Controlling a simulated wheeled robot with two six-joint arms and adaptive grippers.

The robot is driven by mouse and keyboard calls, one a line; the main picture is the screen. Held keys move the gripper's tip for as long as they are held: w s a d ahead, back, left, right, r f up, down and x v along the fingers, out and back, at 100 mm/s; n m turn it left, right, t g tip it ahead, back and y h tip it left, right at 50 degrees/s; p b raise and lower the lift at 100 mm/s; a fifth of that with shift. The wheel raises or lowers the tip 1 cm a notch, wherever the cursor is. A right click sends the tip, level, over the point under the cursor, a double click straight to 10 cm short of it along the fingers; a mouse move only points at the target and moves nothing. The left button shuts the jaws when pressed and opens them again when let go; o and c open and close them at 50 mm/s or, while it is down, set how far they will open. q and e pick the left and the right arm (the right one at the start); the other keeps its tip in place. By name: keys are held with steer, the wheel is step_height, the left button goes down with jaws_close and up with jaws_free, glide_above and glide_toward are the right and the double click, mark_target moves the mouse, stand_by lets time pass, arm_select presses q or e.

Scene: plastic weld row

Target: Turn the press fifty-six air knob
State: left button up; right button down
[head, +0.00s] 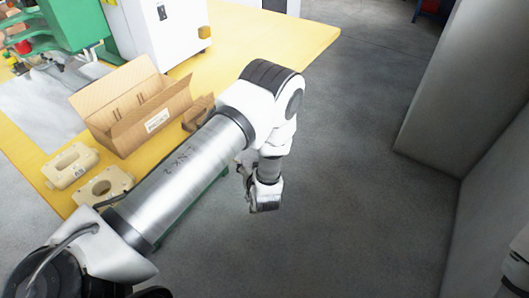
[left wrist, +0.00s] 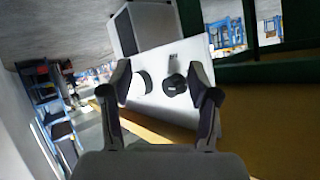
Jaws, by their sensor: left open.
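In the left wrist view, a black round knob (left wrist: 174,86) sits on a pale panel (left wrist: 196,107), beside a round white gauge-like disc (left wrist: 142,84). I cannot read which press it belongs to. My left gripper (left wrist: 160,72) is open and empty, and the knob shows between its two fingers, right of the middle. The knob appears beyond the fingertips, apart from them; the exact gap is unclear. In the head view, my left gripper (head: 262,196) hangs off the right side of the yellow table, over the floor. My right gripper is not in view.
The yellow table (head: 290,35) holds an open cardboard box (head: 125,135), two beige parts, one here (head: 70,166), a white cabinet (head: 155,35) and green machinery (head: 62,24). Grey floor (head: 345,180) is clear right of the table. A grey wall (head: 460,80) stands at the right.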

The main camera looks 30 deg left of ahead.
arm_select(q)
steer(key=w+d+r+n+g+y+b, duration=0.3)
steer(key=w+n+g+y+b, duration=0.3)
steer(key=n+g+y+b, duration=0.5)
steer(key=a+n+t+h+b, duration=0.1)
steer(key=a+n+t, duration=0.1)
steer(key=a, duration=0.5)
steer(key=shift+w+a+n+t, duration=0.3)
steer(key=shift+w+a+t, duration=0.15)
steer(key=shift+t, duration=0.15)
steer(key=shift+f, duration=0.1)
steer(key=c, duration=1.2)
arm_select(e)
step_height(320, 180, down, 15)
